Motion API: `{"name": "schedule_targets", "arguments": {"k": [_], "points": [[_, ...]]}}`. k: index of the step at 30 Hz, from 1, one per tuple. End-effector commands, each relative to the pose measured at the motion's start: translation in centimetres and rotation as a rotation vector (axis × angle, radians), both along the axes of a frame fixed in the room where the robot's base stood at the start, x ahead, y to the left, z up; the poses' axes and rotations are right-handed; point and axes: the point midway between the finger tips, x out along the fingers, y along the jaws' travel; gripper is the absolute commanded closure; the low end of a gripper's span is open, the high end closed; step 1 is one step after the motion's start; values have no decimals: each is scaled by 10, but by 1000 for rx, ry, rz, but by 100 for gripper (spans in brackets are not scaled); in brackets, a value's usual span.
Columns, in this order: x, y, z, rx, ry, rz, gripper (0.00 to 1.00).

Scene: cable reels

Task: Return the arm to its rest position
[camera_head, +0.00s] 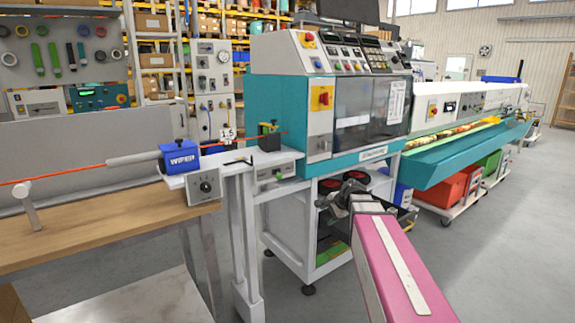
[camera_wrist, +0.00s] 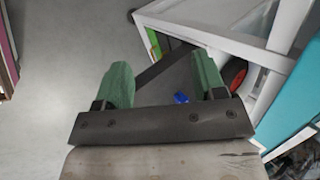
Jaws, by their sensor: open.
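My gripper (camera_wrist: 162,68) shows in the wrist view with its two green fingers spread apart and no object held between them. A small blue thing (camera_wrist: 181,98) shows beyond the fingers, too small to identify. In the head view my pink arm reaches forward from the lower right, and its dark wrist end (camera_head: 340,194) is in front of the machine's white stand (camera_head: 290,235). The fingertips are hard to make out there.
The teal and white machine (camera_head: 283,98) stands just beyond my arm. Its stand holds dark reels with red centres (camera_head: 355,176). A wooden bench (camera_head: 90,231) is at left. Red bins (camera_head: 440,189) sit under the teal trough (camera_head: 467,155) at right. Grey floor is clear at lower right.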

Motion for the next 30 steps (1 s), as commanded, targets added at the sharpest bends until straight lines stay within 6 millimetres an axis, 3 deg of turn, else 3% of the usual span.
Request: {"name": "schedule_targets", "arguments": {"k": [1, 6, 9, 15, 20, 27, 30], "points": [[-23, 1, -24, -77, 16, 79, 36], [-85, -4, -90, -328, 70, 385, 36], [-122, -10, -121, -449, 111, 574, 36], [-175, -21, -159, -602, 182, 871, 36], [-192, -26, -169, -645, 206, 977, 36], [-192, -27, -170, -650, 209, 991, 36], [-191, -26, -170, -649, 206, 989, 45]]}}
